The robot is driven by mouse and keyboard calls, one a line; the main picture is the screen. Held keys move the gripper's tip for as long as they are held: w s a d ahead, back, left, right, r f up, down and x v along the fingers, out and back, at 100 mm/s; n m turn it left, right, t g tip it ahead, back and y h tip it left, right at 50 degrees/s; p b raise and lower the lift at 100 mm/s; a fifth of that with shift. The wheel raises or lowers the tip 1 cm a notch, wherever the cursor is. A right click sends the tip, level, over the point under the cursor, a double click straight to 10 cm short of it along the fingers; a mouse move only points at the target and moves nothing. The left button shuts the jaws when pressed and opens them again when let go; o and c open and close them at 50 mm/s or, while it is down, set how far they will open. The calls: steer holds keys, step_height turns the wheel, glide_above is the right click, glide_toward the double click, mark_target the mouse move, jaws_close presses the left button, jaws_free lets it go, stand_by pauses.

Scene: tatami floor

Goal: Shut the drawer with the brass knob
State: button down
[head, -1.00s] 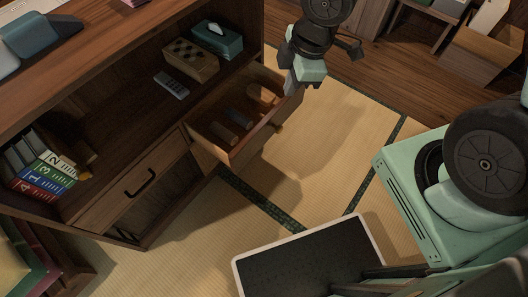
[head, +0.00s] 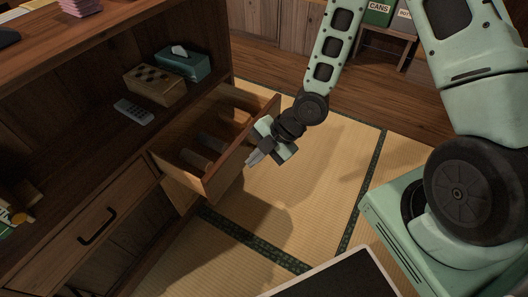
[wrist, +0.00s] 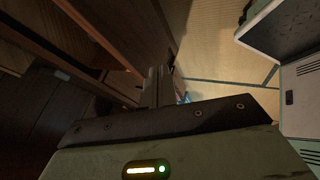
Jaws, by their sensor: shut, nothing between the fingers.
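The wooden drawer (head: 224,172) stands pulled out of the dark cabinet in the head view, with several long items lying inside. Its brass knob cannot be made out; my gripper covers part of the front. My gripper (head: 253,159) is shut and empty, its fingertips close in front of the outer face of the drawer. I cannot tell whether they touch it. In the wrist view my gripper (wrist: 157,85) points away from the camera, beside a dark wooden panel.
A tissue box (head: 184,62), a checkered box (head: 154,84) and a remote (head: 133,112) sit on the shelf. Tatami floor (head: 310,190) in front of the drawer is clear.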

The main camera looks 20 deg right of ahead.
mark_target(226, 169)
steer(key=shift+w+a+f+b, duration=0.1)
steer(key=shift+w+a+f, duration=0.3)
steer(key=shift+w+a, duration=0.3)
steer(key=shift+w+a+f+b, duration=0.15)
steer(key=shift+w+a+f, duration=0.2)
steer(key=shift+w+a, duration=0.25)
steer(key=shift+w+a+f+b, duration=0.1)
steer(key=shift+w+a+f, duration=0.3)
steer(key=shift+w+a, duration=0.3)
steer(key=shift+s, duration=0.1)
